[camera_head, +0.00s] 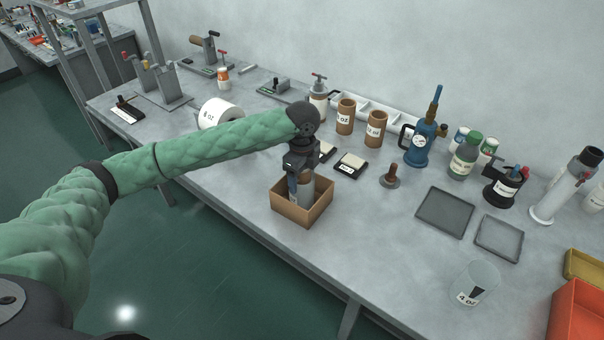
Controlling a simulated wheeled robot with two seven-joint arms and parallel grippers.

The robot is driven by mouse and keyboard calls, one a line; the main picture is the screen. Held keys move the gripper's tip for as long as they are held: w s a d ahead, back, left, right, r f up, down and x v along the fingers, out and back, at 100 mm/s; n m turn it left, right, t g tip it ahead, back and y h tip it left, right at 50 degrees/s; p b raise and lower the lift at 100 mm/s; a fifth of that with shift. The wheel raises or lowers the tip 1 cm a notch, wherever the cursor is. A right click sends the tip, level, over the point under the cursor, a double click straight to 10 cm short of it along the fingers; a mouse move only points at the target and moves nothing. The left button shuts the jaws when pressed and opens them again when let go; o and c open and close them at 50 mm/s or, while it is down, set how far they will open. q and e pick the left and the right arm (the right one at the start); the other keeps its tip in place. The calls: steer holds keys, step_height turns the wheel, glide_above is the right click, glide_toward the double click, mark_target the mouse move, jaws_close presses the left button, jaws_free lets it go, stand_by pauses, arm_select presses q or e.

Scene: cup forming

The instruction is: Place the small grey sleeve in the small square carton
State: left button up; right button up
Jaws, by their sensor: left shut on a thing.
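The small square carton (288,212) is an open brown box on the workbench, near its front edge. My left gripper (302,188) points down into the carton from above. It is shut on the small grey sleeve (309,184), which stands roughly upright inside the carton's opening. The carton's front walls hide the sleeve's lower end, so I cannot tell whether it touches the carton floor. My right gripper is not in view.
Behind the carton stand two brown sleeves (345,117) and small black-and-cream pads (350,165). A brown-handled tool (391,176), a dark tray (445,212) and a clear cup (474,284) lie to the right. The bench surface (370,240) right of the carton is clear.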

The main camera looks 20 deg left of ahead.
arm_select(q)
steer(key=shift+w+f, duration=0.1)
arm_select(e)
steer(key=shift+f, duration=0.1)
arm_select(q)
steer(key=o, duration=1.2)
steer(key=shift+f, duration=0.1)
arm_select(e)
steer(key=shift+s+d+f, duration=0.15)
arm_select(q)
steer(key=shift+r, duration=0.2)
step_height(320, 180, up, 10)
steer(key=b, duration=0.4)
steer(key=shift+r, duration=0.95)
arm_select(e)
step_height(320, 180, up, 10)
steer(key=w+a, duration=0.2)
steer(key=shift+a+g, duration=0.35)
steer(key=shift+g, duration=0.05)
